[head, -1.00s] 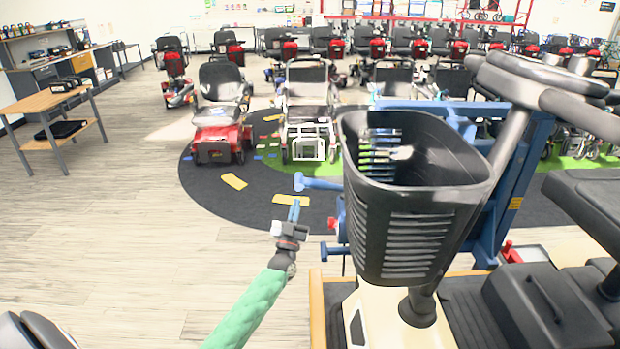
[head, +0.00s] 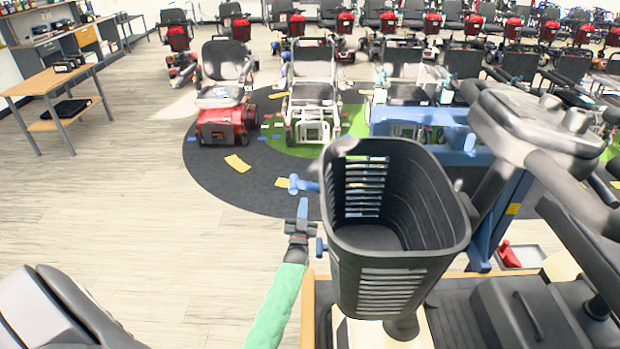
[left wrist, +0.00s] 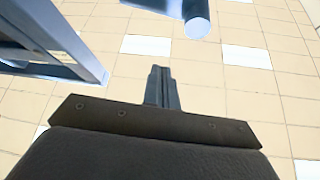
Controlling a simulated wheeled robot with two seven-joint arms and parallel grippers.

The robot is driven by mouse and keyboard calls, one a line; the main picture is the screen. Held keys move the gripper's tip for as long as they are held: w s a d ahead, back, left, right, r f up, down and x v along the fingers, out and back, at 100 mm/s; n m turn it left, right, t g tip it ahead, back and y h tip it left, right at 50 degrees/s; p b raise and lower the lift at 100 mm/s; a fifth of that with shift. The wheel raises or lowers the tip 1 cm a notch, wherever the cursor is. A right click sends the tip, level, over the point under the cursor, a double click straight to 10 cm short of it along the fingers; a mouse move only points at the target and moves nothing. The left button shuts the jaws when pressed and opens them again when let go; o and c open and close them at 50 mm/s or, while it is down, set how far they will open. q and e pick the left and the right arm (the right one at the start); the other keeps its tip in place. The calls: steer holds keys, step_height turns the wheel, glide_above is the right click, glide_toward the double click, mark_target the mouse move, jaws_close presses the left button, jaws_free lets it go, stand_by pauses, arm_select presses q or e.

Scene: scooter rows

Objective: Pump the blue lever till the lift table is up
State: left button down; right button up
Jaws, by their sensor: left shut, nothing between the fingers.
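The blue lever (head: 305,186) sticks out to the left from behind a black basket, with its rounded end free; the basket hides the rest. My left gripper (head: 302,208) is shut and empty, just below and in front of the lever's end. In the left wrist view, the closed fingers (left wrist: 162,85) point toward the rounded lever end (left wrist: 196,22), with a visible gap between them. The lift table's blue frame (head: 486,240) stands behind the scooter; how high its platform is, I cannot tell. My right gripper is out of view.
The scooter's black basket (head: 385,240) stands close to the right of my left gripper. A wooden table (head: 50,82) is at the far left. Parked scooters, including a red one (head: 222,122), line the back. The floor to the left is clear.

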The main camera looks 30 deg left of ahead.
mark_target(306, 187)
arm_select(q)
steer(key=shift+w+d+f, duration=0.15)
steer(key=shift+w+f, duration=0.05)
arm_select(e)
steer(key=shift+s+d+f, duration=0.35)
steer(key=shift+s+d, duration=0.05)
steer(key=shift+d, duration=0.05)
arm_select(q)
steer(key=shift+w, duration=0.1)
